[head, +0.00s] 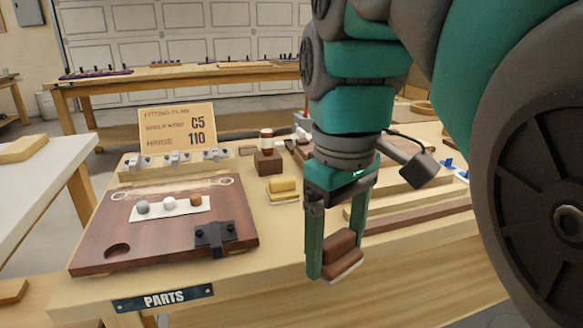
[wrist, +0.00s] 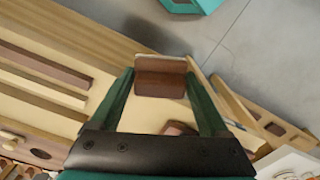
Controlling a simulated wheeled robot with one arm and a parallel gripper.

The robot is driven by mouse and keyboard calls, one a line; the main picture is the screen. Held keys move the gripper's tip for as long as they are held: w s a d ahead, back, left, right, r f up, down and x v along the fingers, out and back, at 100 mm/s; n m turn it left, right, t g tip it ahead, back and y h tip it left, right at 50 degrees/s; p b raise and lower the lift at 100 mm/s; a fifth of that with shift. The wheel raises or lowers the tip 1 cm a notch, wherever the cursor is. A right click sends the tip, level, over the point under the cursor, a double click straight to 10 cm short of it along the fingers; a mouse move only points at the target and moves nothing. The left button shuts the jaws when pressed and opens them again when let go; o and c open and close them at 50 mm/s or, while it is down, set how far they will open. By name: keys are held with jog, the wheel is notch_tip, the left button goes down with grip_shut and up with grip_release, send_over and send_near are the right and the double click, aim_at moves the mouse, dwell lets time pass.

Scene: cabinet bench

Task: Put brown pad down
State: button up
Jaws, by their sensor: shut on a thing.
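The brown pad (head: 341,246) is a small brown block with a pale layer along its lower edge. My gripper (head: 336,262) is shut on it, one green finger on each side. The pad is tilted and appears held off the bench (head: 285,240), near its front edge. In the wrist view, the brown pad (wrist: 160,84) sits between my fingertips, with the bench edge and grey floor behind it. The pad's far side is hidden.
A yellow pad (head: 283,184) lies on the bench, left of my gripper. A dark red-brown board (head: 150,240) with a black hinge (head: 215,234) lies further left. Wooden strips (head: 415,217) lie to the right. A sign (head: 178,128) stands behind.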

send_over(300, 232)
jog(key=shift+f+p, duration=0.35)
jog(key=shift+f, duration=0.3)
notch_tip(300, 232, down, 2)
jog(key=shift+f+b, duration=0.15)
jog(key=shift+b, duration=0.35)
jog(key=shift+f, duration=0.6)
jog(key=shift+f, duration=0.1)
jog(key=o, duration=1.2)
